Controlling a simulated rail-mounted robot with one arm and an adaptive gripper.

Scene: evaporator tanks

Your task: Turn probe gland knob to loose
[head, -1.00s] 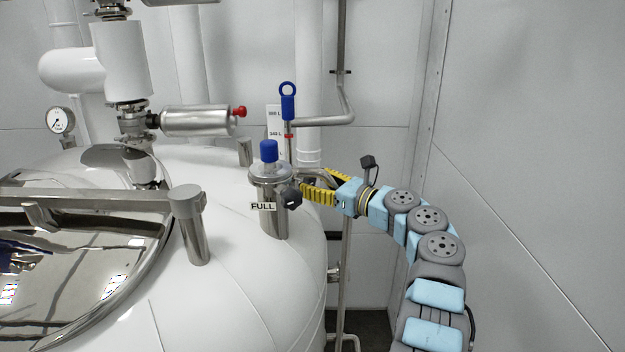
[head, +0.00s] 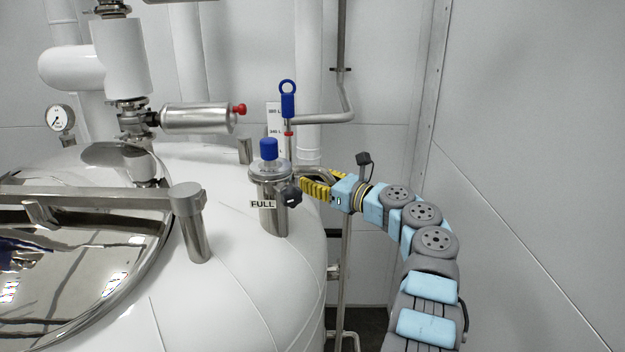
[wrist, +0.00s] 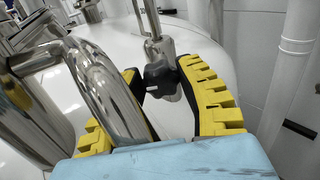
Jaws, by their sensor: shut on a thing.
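The black lobed probe gland knob (wrist: 160,80) with a white mark sits at the foot of a thin steel probe rod, on a steel gland. My gripper (wrist: 160,74) is shut on this knob, with one yellow finger on each side. In the wrist view a bent steel pipe (wrist: 105,85) crosses in front of the left finger and partly covers it. In the head view my gripper (head: 308,187) reaches from the right behind the steel vessel labelled FULL (head: 272,215).
A white tank (head: 235,280) lies below. The wall (head: 540,150) to the right leaves free room beside my arm.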

